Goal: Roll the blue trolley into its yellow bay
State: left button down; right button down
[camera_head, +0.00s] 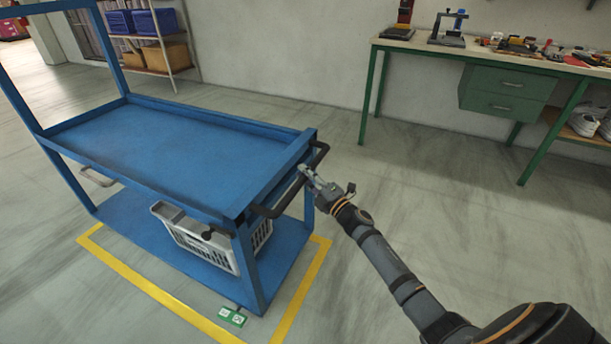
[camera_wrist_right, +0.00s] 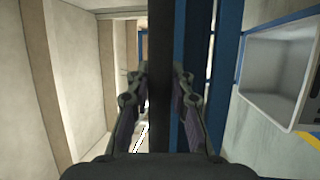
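The blue trolley (camera_head: 160,150) stands upright at the left of the head view, with a flat top tray and a lower shelf. A dark handle bar (camera_head: 288,196) runs along its right end. My right gripper (camera_head: 306,174) is at this handle. In the right wrist view its two fingers (camera_wrist_right: 160,88) lie close on either side of the dark bar (camera_wrist_right: 161,40) and seem closed on it. The yellow bay (camera_head: 150,288) is marked by lines on the floor around the trolley's near end; its far part is hidden under the trolley. My left gripper is out of view.
A grey crate (camera_head: 200,240) sits on the lower shelf. A small green-and-white plate (camera_head: 232,317) shows at the trolley's near bottom corner. A green workbench (camera_head: 420,45) with tools stands at the back right; a shelf (camera_head: 180,42) with bins stands behind. Floor between is clear.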

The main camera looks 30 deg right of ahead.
jog(key=c, duration=1.2)
grip_release()
jog(key=shift+o, duration=0.2)
jog(key=v, duration=1.2)
